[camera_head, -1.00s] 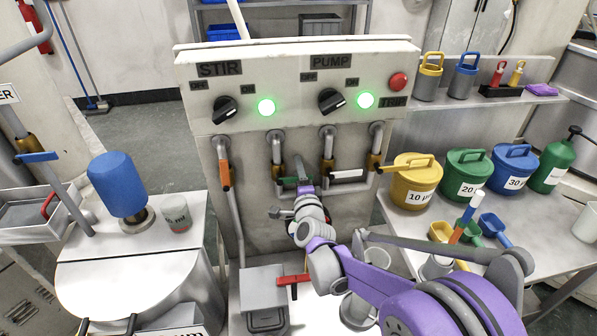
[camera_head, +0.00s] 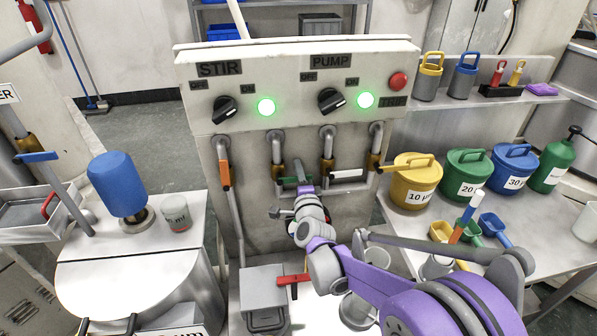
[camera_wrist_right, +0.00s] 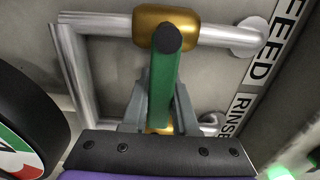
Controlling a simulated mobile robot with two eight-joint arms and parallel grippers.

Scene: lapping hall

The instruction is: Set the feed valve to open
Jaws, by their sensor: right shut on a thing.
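The feed valve has a brass body (camera_wrist_right: 165,28) and a green lever (camera_wrist_right: 163,75), beside a FEED label (camera_wrist_right: 283,45) in the right wrist view. In the head view the green lever (camera_head: 287,181) lies roughly level, crosswise to its vertical pipe (camera_head: 277,150). My right gripper (camera_head: 302,185) is at this lever. In the wrist view its grey fingers (camera_wrist_right: 160,105) stand on both sides of the lever, shut on it. The fingers hide part of the lever. My left gripper is not in view.
Neighbouring pipes carry an orange lever (camera_head: 225,174), a white lever (camera_head: 347,174) and a yellow lever (camera_head: 394,168). A red lever (camera_head: 293,280) is below. STIR (camera_head: 225,109) and PUMP (camera_head: 331,100) knobs sit above. Tables stand on both sides.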

